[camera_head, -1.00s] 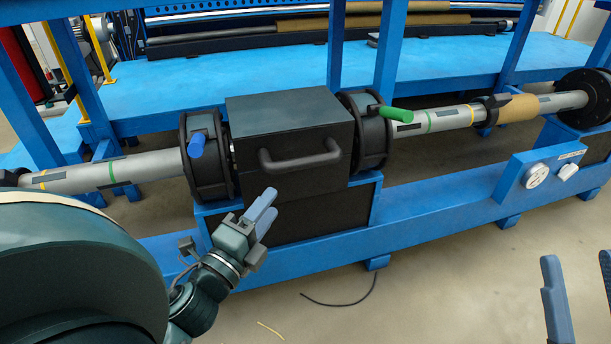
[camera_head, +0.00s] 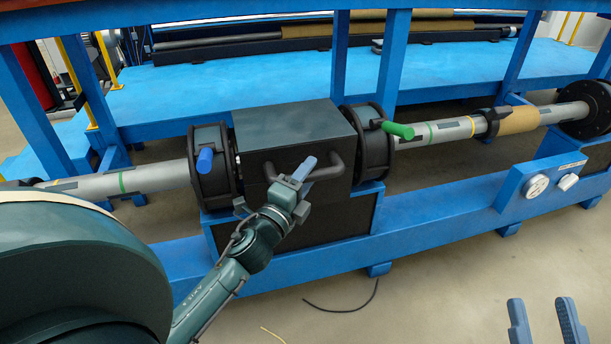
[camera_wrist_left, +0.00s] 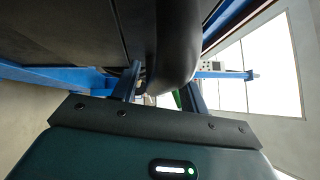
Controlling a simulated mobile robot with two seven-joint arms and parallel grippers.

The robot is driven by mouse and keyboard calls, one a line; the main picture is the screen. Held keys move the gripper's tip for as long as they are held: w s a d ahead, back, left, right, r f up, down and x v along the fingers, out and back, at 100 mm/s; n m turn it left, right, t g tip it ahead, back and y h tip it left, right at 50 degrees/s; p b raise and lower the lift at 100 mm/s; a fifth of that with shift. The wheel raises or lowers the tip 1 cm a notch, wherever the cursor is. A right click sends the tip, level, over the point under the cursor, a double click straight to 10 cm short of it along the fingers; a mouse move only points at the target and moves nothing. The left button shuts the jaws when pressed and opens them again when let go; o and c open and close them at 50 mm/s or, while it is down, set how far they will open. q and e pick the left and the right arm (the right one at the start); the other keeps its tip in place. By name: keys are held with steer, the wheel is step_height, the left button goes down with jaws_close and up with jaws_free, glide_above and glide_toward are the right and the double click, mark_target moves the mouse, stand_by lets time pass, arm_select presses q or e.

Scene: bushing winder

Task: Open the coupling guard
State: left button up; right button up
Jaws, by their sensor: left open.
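The coupling guard (camera_head: 290,125) is a dark box between two black round couplings in the head view, and its lid looks closed. Its dark bar handle (camera_head: 338,168) is on the front face, partly hidden by my left gripper. My left gripper (camera_head: 306,170) is open at the handle's left-middle part. In the left wrist view the handle (camera_wrist_left: 178,45) looms large by the left gripper's fingers (camera_wrist_left: 163,88); I cannot tell whether they touch it. My right gripper (camera_head: 546,322) is at the lower right, fingers apart and empty, far from the guard.
A blue lever (camera_head: 204,160) is on the left coupling and a green lever (camera_head: 398,130) on the right one. Grey shafts run out both sides. The floor in front is mostly clear.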

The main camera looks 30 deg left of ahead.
arm_select(q)
steer(key=shift+c, duration=0.2)
jaws_close()
stand_by(0.4)
